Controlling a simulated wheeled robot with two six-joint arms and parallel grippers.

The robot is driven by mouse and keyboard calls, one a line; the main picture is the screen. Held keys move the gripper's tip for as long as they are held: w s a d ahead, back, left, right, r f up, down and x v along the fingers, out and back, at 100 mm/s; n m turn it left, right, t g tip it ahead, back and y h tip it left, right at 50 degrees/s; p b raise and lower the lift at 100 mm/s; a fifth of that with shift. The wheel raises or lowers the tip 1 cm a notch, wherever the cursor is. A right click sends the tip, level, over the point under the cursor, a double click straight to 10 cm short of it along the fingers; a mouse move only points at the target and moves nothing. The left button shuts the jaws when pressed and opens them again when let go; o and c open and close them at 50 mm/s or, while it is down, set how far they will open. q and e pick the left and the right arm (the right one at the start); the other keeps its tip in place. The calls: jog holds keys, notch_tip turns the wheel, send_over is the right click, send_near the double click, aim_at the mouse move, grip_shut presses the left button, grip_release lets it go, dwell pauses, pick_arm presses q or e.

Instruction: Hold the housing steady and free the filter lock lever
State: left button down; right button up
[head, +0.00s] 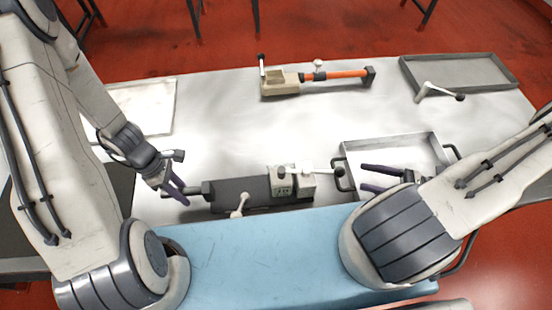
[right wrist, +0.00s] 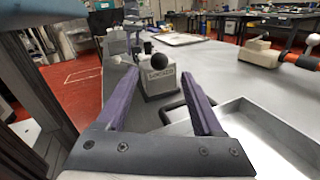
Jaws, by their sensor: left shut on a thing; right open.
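The housing (head: 238,192) is a long dark grey body lying along the table's front, with a beige block (head: 283,184) at its right end. A pale lever with a dark ball knob (head: 338,171) sticks out right from that block. The knob (right wrist: 158,61) also shows in the right wrist view, in front of the labelled block (right wrist: 160,82). My left gripper (head: 184,193) is shut on the narrow left end of the housing; the exact contact is hard to see. My right gripper (head: 362,178) is open, right of the knob, its fingers pointing towards it, apart from it.
A metal tray (head: 390,141) with handles lies just behind and beneath my right gripper. A beige unit with an orange rod (head: 345,74) lies at the back. A pale lever (head: 240,205) stands at the housing's front.

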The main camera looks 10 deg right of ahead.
aim_at(335, 170)
jog(key=x, duration=1.1)
jog(key=shift+a, duration=0.2)
grip_shut()
dwell(1.0)
